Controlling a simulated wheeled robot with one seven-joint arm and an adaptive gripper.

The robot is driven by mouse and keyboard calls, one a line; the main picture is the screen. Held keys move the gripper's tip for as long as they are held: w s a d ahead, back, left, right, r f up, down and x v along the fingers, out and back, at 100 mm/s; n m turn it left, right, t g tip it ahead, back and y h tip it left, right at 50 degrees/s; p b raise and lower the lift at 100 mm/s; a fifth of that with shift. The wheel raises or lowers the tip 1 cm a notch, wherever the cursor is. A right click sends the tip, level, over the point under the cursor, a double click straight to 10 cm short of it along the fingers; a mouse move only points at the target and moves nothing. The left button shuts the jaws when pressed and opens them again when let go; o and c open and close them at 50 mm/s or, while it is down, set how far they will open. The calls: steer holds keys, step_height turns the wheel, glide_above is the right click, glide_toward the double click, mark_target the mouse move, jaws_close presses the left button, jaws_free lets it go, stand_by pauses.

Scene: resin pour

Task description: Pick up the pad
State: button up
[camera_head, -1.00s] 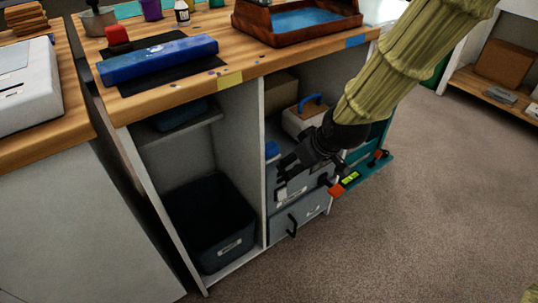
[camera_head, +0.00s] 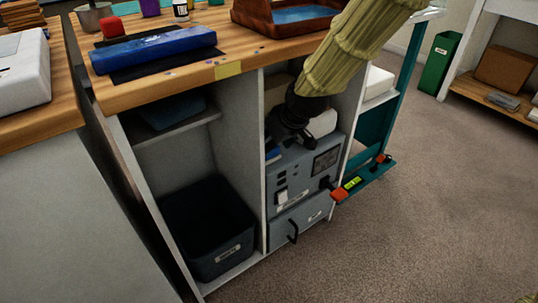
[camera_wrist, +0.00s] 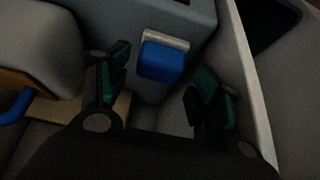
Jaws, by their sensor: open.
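The pad (camera_wrist: 162,60) appears to be the small blue block with a pale grey strip along one edge. In the wrist view it lies beyond my open fingers, between them in the picture and apart from both. In the head view a small blue patch of it (camera_head: 272,154) shows at the left of the middle bay, above the grey unit. My gripper (camera_wrist: 160,88) is open and empty. In the head view my gripper (camera_head: 303,138) is inside the middle bay, above the grey unit and right of the blue patch. My arm hides part of the bay.
A grey unit (camera_head: 292,188) and a drawer (camera_head: 310,217) fill the lower bay. A white case (camera_wrist: 45,40) with a blue handle (camera_wrist: 18,108) is close on the left, a pale cabinet wall (camera_wrist: 250,85) on the right. The wooden worktop (camera_head: 180,90) is above.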

steer(key=b+x, duration=0.1)
steer(key=x, duration=0.3)
steer(key=c, duration=0.8)
steer(key=shift+r, duration=0.1)
steer(key=shift+r, duration=0.4)
steer(key=p+v, duration=0.2)
steer(key=v, duration=0.1)
steer(key=shift+w+a+r+p, duration=0.1)
steer(key=shift+w+r+p, duration=0.05)
steer(key=shift+w+p, duration=0.15)
steer(key=s+d+p, duration=0.5)
steer(key=s+d, duration=0.5)
steer(key=s, duration=0.4)
